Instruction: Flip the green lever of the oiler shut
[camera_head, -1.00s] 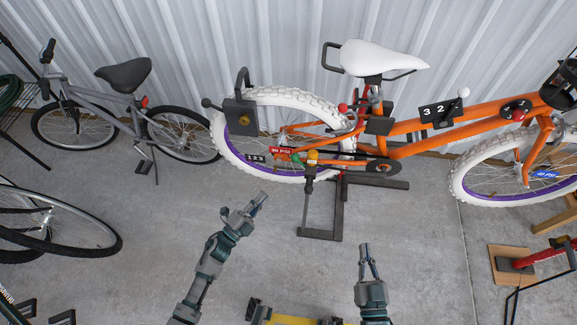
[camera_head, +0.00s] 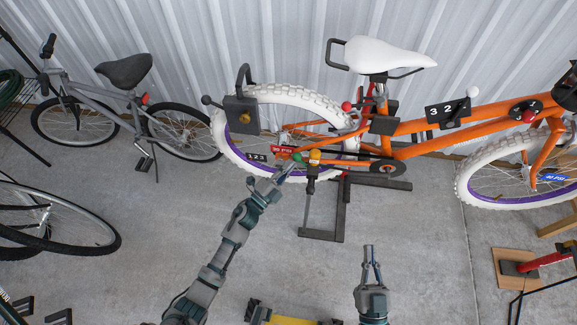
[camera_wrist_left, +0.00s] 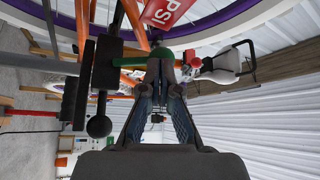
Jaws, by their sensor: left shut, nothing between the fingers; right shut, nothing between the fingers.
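Which dark part is the oiler's body is unclear. My right gripper (camera_head: 371,254) is shut and empty, low over the floor, away from the bike.
The orange bike (camera_head: 452,124) is held on a dark stand (camera_head: 340,205). A grey bike (camera_head: 120,110) stands at left. Open concrete floor lies in front.

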